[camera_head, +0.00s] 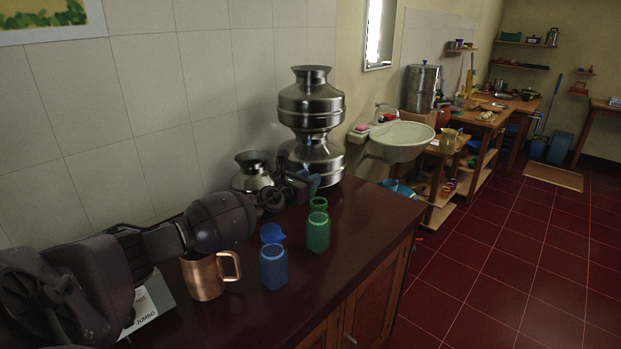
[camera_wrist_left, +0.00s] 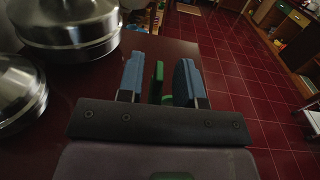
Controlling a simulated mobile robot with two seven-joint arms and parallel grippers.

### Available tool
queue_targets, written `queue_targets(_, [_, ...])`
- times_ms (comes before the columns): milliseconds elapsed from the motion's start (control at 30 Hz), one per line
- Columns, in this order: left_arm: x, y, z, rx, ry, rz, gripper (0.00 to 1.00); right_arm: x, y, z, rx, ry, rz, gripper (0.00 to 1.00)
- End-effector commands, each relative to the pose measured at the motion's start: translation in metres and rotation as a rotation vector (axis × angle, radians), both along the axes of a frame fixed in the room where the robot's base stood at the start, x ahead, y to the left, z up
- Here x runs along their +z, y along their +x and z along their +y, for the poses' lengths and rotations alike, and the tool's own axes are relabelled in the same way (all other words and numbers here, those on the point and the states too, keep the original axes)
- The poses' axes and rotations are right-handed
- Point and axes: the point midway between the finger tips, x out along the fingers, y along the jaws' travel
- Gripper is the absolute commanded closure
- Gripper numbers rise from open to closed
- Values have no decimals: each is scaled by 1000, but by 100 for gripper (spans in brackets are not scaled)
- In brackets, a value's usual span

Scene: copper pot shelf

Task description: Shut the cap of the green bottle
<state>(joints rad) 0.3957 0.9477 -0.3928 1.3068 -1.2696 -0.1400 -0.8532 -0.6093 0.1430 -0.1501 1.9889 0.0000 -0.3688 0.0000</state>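The green bottle (camera_head: 318,235) stands upright on the dark counter near its right end. Its green cap (camera_head: 318,204) stands raised above the bottle's mouth at the back, swung open. My left gripper (camera_head: 308,184), with blue finger pads, is just behind and above the cap. In the left wrist view the gripper (camera_wrist_left: 160,78) is open, and the green cap (camera_wrist_left: 158,83) shows edge-on between the fingers, with a gap visible on each side. The bottle's body is mostly hidden there. My right gripper is not in view.
A blue bottle (camera_head: 273,268) with its cap raised stands in front of the green one. A copper mug (camera_head: 204,277) is at the left, under my left arm. Stacked metal pots (camera_head: 311,105) and a smaller metal pot (camera_head: 252,176) stand at the back. The counter's right end is clear.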

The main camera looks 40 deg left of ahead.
Motion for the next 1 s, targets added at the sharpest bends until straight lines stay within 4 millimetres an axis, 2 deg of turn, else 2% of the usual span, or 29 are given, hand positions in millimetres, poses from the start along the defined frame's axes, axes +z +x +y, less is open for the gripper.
queue_targets(300, [1, -48, 1, -1, 2, 2, 67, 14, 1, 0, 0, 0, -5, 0])
queue_targets(600, [0, -87, 1, 0, 1, 0, 67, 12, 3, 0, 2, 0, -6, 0])
queue_targets(800, [0, -99, 1, 0, 1, 0, 67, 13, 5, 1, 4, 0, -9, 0])
queue_targets(1000, [1, -101, 0, 0, 0, -1, 67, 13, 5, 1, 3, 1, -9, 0])
